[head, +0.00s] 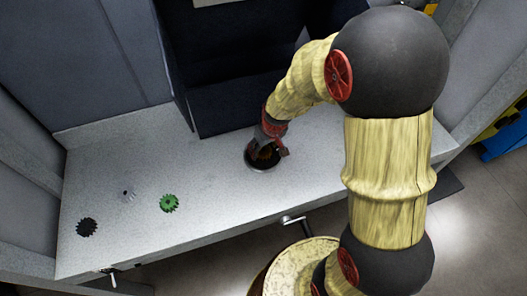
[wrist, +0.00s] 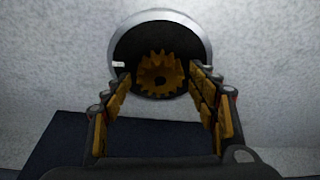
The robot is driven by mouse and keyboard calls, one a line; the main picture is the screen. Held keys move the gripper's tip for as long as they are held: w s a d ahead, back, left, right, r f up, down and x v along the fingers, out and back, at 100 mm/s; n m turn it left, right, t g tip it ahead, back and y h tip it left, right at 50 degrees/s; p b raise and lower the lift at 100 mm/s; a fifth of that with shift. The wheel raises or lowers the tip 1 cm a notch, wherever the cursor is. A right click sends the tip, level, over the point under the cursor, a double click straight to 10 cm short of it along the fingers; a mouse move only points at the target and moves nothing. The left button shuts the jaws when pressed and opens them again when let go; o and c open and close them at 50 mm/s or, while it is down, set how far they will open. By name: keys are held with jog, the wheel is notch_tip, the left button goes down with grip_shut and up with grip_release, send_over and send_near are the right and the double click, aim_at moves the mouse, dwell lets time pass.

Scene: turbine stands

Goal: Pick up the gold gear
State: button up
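The gold gear (wrist: 159,72) lies inside a round dark recess with a grey metal rim (wrist: 202,38) in the wrist view. My gripper (wrist: 167,84) is open. Its two fingers with yellow-brown pads stand on the left and right of the gear, with a gap visible on both sides. Whether the fingertips reach down to the gear's level I cannot tell. In the head view my gripper (head: 268,152) is over the recess (head: 258,163), and mostly hides the gear.
On the light grey counter (head: 225,190) to the left are a green gear (head: 169,203), a small whitish gear (head: 129,196) and a black gear (head: 87,227). A dark box-like block (head: 225,95) stands behind the recess. A handle (head: 293,220) juts from the counter's front.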

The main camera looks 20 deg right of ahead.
jog(key=c, duration=1.4)
grip_shut()
